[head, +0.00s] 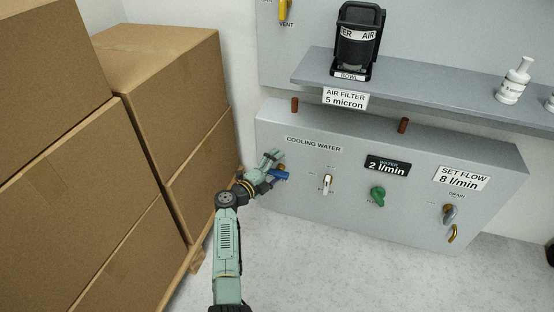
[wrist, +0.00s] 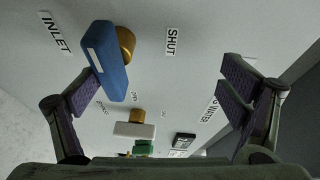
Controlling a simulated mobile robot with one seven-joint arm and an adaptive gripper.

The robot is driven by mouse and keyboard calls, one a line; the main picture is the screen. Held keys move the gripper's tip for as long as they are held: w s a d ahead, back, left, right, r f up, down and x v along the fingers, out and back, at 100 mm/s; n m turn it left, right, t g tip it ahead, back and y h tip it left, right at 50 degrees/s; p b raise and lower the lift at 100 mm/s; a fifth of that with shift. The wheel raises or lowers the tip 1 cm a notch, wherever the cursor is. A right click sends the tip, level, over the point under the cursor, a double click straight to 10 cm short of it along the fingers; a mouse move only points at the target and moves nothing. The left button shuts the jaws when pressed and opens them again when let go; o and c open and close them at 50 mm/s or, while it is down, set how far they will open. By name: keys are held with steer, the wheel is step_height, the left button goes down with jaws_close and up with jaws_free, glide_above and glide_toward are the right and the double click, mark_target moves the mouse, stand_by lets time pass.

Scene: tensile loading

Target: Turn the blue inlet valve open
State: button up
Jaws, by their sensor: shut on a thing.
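The blue inlet valve handle (head: 282,177) sits on a brass stem at the left end of the grey panel front. In the wrist view the blue handle (wrist: 108,62) lies between an INLET label (wrist: 55,32) and a SHUT label (wrist: 171,41). Contact at the right finger is not visible. The handle's exact turn is hard to tell.
Stacked cardboard boxes (head: 165,95) on a pallet stand close at the left of my arm. A white-handled valve (head: 327,185), a green knob (head: 377,194) and a drain valve (head: 449,213) sit further right on the panel. Floor in front is clear.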

steer(key=shift+s+a+r+p, duration=0.35)
steer(key=shift+a+r, duration=0.1)
steer(key=shift+r, duration=0.15)
steer(key=shift+s+a+r+p, duration=0.2)
steer(key=shift+a+r+p, duration=0.15)
steer(key=shift+r, duration=0.25)
steer(key=shift+c, duration=0.8)
steer(key=shift+s+a+r, duration=0.2)
steer(key=shift+a, duration=0.1)
steer(key=shift+c, duration=0.8)
steer(key=shift+s+a+f+p, duration=0.1)
steer(key=shift+s+a+p, duration=0.35)
steer(key=shift+s, duration=0.1)
steer(key=c, duration=0.5)
steer(key=shift+s+a+f+p, duration=0.25)
steer(key=shift+s+a+p, duration=0.5)
steer(key=shift+s, duration=0.3)
steer(key=shift+s+a+f+p, duration=0.25)
steer(key=shift+s+a+p, duration=0.5)
steer(key=shift+s, duration=0.35)
steer(key=shift+s+a+f+p, duration=0.25)
steer(key=shift+s+a+p, duration=0.35)
steer(key=shift+s+a, duration=0.35)
steer(key=shift+s, duration=0.1)
steer(key=shift+d, duration=0.1)
